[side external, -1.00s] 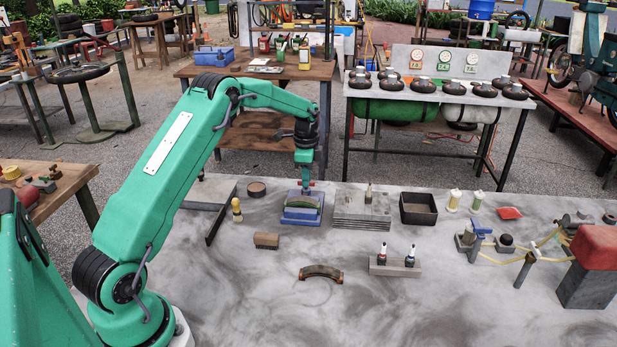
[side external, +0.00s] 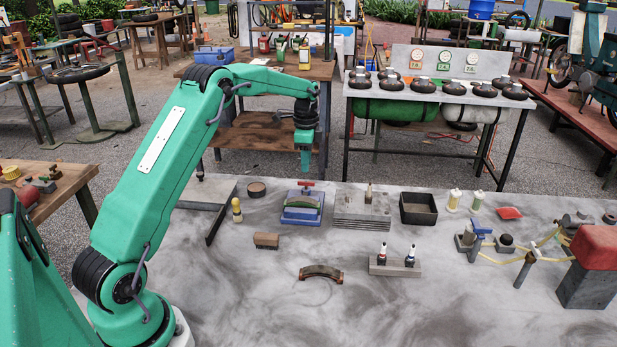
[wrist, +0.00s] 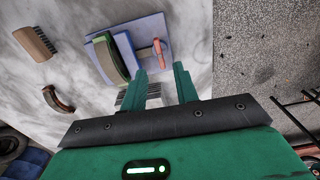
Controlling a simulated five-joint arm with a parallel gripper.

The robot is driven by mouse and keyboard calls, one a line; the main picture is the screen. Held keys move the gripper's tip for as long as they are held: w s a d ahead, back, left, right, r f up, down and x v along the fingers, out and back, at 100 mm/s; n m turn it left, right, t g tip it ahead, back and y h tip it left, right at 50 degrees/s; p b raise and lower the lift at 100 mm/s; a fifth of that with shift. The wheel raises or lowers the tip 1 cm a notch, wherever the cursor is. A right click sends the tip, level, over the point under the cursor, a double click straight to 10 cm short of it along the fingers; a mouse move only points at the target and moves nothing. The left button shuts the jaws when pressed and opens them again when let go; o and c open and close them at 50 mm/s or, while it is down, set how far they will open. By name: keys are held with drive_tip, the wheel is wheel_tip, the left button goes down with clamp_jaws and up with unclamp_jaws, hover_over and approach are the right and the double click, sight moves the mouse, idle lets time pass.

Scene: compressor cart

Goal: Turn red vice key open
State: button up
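The red vice key (side external: 306,184) stands up at the back of a small blue vice (side external: 301,216). In the wrist view the key (wrist: 157,52) is a red bar beyond my fingertips, with the blue vice (wrist: 143,32) around it. A green curved piece (side external: 301,208) lies across the front of the vice; it also shows in the wrist view (wrist: 108,58). My gripper (side external: 305,168) is above the key and apart from it. In the wrist view its fingers (wrist: 160,72) are spread with nothing between them.
A grey stack of plates (side external: 362,212) stands close right of the vice, with a black tray (side external: 418,209) beyond it. A yellow peg figure (side external: 237,210) and a brown brush (side external: 266,240) are to the left. A curved brown piece (side external: 321,273) lies in front.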

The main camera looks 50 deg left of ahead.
drive_tip(key=shift+r, duration=1.05)
drive_tip(key=shift+r, duration=0.1)
drive_tip(key=s+d+r+n+t, duration=0.3)
drive_tip(key=s+d+r+n, duration=0.1)
drive_tip(key=s+d+r, duration=1)
drive_tip(key=s+d+f+n+t, duration=0.1)
drive_tip(key=s+d, duration=0.3)
drive_tip(key=s, duration=0.5)
drive_tip(key=s+d+f+n+t, duration=0.1)
drive_tip(key=s+d+n, duration=0.3)
drive_tip(key=s, duration=0.5)
drive_tip(key=shift+s+d+t, duration=0.15)
drive_tip(key=shift+s+t, duration=0.05)
drive_tip(key=shift+t, duration=0.1)
